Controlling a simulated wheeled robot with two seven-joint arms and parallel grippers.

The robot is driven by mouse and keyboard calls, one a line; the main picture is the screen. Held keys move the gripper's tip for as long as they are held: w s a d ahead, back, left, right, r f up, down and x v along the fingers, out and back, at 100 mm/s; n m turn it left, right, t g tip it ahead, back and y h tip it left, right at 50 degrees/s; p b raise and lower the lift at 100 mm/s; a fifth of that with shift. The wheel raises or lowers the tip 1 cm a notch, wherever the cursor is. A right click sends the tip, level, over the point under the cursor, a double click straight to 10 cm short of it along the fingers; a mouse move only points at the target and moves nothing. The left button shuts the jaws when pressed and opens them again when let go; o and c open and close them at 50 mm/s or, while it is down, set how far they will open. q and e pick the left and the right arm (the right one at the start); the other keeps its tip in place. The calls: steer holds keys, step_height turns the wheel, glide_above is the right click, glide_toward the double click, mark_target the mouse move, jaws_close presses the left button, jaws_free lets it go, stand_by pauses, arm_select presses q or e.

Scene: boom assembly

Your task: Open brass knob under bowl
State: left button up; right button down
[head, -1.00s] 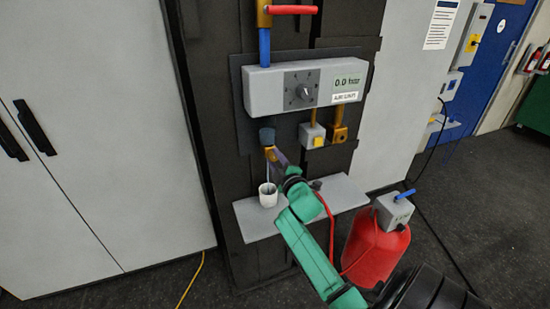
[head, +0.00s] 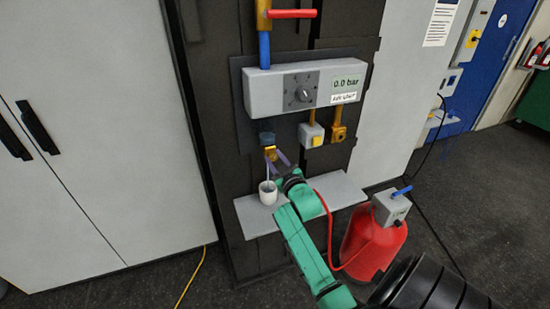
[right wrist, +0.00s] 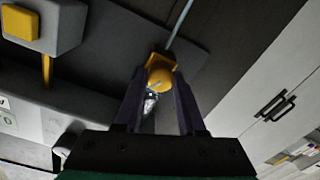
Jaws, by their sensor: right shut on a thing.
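The brass knob (head: 270,153) sits under the small dark blue bowl (head: 267,138), below the grey gauge box. My right gripper (head: 277,157) reaches it from the lower right, with its purple fingers around the knob. In the right wrist view the rounded brass knob (right wrist: 159,79) is between the fingertips of my right gripper (right wrist: 158,88), which is shut on it. A thin pale line runs from below the knob down to a white cup (head: 267,195) on the shelf. I cannot tell whether it is a rod or a stream. My left gripper is out of view.
The grey shelf (head: 338,190) juts out under the knob. The gauge box (head: 262,92) reads 0.0 bar. A yellow-button box (head: 311,135) and a brass fitting (head: 339,132) are right of the knob. A red tank (head: 373,243) stands on the floor at right.

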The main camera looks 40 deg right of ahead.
steer(key=shift+m, duration=0.3)
steer(key=c, duration=0.5)
jaws_free()
steer(key=shift+s+a+f, duration=0.1)
steer(key=shift+s, duration=0.15)
steer(key=b+v, duration=0.3)
steer(key=v, duration=1.1)
